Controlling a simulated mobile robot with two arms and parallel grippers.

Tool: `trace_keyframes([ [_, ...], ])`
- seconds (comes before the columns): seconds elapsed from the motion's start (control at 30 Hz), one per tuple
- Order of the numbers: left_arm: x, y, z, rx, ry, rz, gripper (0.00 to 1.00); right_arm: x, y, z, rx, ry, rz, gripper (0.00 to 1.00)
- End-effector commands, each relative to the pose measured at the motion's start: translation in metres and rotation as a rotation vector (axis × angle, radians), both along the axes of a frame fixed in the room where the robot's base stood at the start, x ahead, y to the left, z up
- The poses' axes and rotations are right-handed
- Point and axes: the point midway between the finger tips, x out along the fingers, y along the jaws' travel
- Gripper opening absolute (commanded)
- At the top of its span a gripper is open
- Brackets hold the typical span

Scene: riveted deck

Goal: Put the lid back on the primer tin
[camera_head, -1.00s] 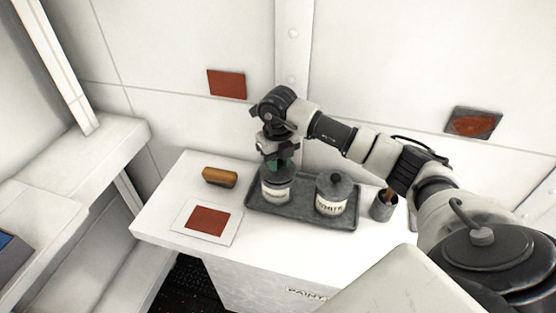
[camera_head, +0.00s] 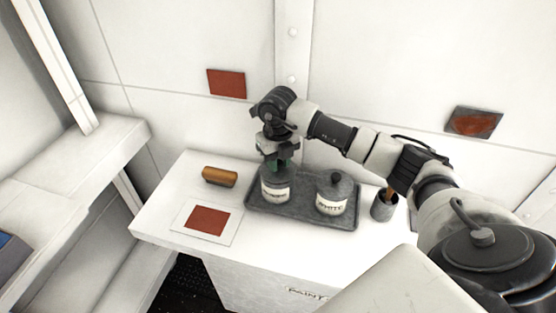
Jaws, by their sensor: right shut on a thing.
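The primer tin (camera_head: 276,194) is a dark grey pot with a pale label on the left of a dark tray (camera_head: 300,210). Its dark lid (camera_head: 274,176) is at the top of the tin, level and in line with it, and appears to rest on it. I cannot tell if it is fully seated. My right gripper (camera_head: 276,164) points down from above and is shut on the lid; its fingers hide the lid's knob. My left gripper is not in view.
A lidded pot labelled white (camera_head: 334,194) stands on the tray's right. A grey cup with a brush (camera_head: 383,206) stands right of the tray. The bench front is clear.

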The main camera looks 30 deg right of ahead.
Motion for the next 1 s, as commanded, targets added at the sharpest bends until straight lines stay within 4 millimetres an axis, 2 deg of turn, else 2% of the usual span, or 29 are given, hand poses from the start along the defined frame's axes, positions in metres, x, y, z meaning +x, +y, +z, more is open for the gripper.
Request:
trace_keyframes([
  [0.47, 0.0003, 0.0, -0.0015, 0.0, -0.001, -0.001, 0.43, 0.0001, 0.0, -0.0003, 0.0, 0.0, 0.0, 0.03],
  [0.5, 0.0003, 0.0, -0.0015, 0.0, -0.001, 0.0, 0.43, 0.0001, 0.0, -0.0003, 0.0, 0.0, 0.0, 0.27],
  [0.67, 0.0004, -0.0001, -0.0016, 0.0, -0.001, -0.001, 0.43, 0.0001, 0.0, -0.0003, 0.0, 0.0, 0.0, 0.52],
  [0.7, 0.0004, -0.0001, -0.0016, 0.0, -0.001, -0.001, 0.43, 0.0001, 0.0, -0.0004, 0.0, 0.0, 0.0, 0.56],
  [0.87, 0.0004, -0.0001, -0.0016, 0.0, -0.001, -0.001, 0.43, 0.0001, 0.0, -0.0004, 0.0, 0.0, 0.0, 0.56],
  [1.0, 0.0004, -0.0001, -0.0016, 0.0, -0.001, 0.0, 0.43, 0.0, 0.0001, -0.0005, 0.0, 0.0, 0.0, 0.74],
])
